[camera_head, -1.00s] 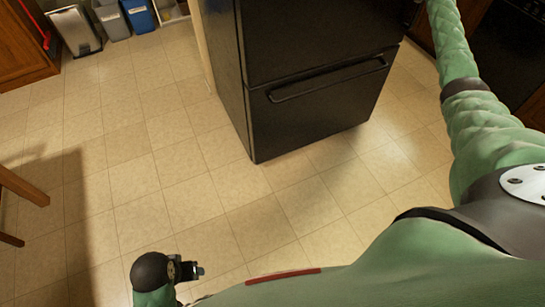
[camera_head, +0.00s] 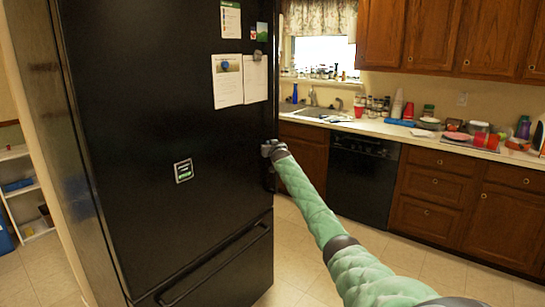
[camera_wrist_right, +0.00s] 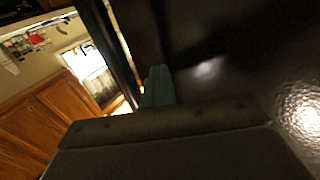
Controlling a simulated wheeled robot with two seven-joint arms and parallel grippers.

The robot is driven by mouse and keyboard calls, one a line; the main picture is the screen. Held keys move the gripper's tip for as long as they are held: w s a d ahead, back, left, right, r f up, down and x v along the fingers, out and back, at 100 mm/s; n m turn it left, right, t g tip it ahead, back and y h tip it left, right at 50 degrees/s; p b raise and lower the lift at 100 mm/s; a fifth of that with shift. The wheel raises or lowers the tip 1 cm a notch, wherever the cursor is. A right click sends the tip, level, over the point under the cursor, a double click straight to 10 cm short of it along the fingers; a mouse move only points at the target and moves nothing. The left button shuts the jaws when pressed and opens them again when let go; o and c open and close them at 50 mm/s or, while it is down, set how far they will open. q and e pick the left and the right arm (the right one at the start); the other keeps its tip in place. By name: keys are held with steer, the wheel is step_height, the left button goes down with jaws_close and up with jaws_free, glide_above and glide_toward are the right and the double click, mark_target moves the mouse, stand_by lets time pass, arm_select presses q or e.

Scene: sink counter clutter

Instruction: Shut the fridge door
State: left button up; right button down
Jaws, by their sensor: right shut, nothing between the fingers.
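The black fridge (camera_head: 130,125) fills the left half of the head view. Its upper door (camera_head: 140,200) carries papers and a small square magnet. I see no clear gap along the door's edges, but I cannot tell whether it is fully closed. My right gripper (camera_head: 268,152) is at the right edge of this door, shut and empty. In the right wrist view its fingers (camera_wrist_right: 157,88) are in front of the glossy black door surface (camera_wrist_right: 235,60), beside a dark upright bar. I cannot tell whether they touch it. My left gripper is out of view.
A counter (camera_head: 400,130) with a sink (camera_head: 312,112) and clutter runs along the back right, above a black dishwasher (camera_head: 362,180) and wooden cabinets (camera_head: 440,195). A white shelf (camera_head: 22,195) stands at the far left. The tiled floor between fridge and cabinets is clear.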

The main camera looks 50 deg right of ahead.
arm_select(q)
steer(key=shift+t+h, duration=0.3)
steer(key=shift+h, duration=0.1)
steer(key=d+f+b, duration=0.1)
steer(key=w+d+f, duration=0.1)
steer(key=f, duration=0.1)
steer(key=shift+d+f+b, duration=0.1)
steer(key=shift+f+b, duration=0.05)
steer(key=shift+b, duration=0.25)
arm_select(e)
steer(key=v, duration=0.7)
steer(key=shift+s+f, duration=0.2)
steer(key=shift+s, duration=0.1)
